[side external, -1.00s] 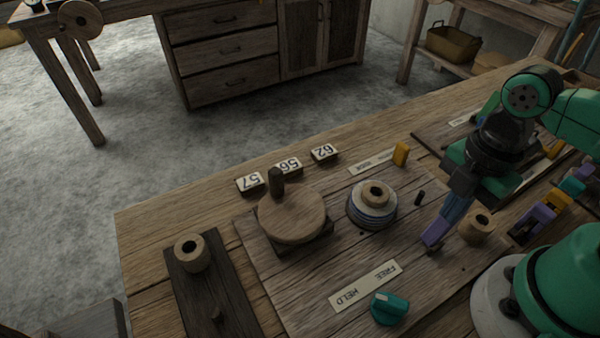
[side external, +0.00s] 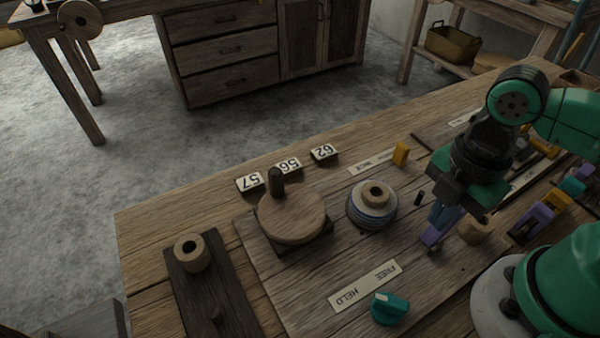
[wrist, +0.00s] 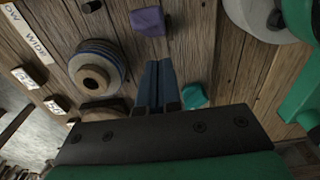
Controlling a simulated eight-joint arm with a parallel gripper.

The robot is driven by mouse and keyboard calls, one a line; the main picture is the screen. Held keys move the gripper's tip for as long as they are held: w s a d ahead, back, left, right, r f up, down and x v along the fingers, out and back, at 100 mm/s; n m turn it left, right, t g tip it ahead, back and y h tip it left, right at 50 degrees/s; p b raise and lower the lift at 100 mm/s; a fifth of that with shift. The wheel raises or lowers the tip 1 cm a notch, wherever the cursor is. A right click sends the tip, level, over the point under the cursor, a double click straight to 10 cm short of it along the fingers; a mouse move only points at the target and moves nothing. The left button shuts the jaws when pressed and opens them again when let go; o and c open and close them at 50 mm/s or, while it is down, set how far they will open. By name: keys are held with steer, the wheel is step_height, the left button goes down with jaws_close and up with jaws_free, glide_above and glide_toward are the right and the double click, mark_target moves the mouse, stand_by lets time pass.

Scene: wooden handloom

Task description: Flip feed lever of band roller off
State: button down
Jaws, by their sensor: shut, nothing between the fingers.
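A purple lever (side external: 430,237) stands on the wooden board, right of a spool wound with blue band (side external: 372,206). It shows as a purple block (wrist: 148,22) beyond my fingertips in the wrist view. No on or off label for it is readable, and I cannot tell its setting. My gripper (side external: 438,222) is shut and empty, with its blue fingers (wrist: 157,66) pointing down close to the lever. In the side view the fingers overlap the lever's upper part; I cannot tell whether they touch it.
A teal knob (side external: 389,308) sits by a HELD/FREE label (side external: 365,286) at the front. A round wooden disc with a handle (side external: 291,216) stands left, behind it number tiles (side external: 287,166).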

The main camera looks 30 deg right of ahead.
step_height(320, 180, up, 10)
steer(key=r, duration=0.1)
steer(key=w+d+f+m+t, duration=0.2)
steer(key=w+m, duration=0.3)
steer(key=m, duration=0.4)
steer(key=w+d+f+m+t, duration=0.2)
steer(key=w+m+t, duration=0.3)
steer(key=m, duration=0.4)
steer(key=shift+w+d+f, duration=0.4)
steer(key=shift+d, duration=0.35)
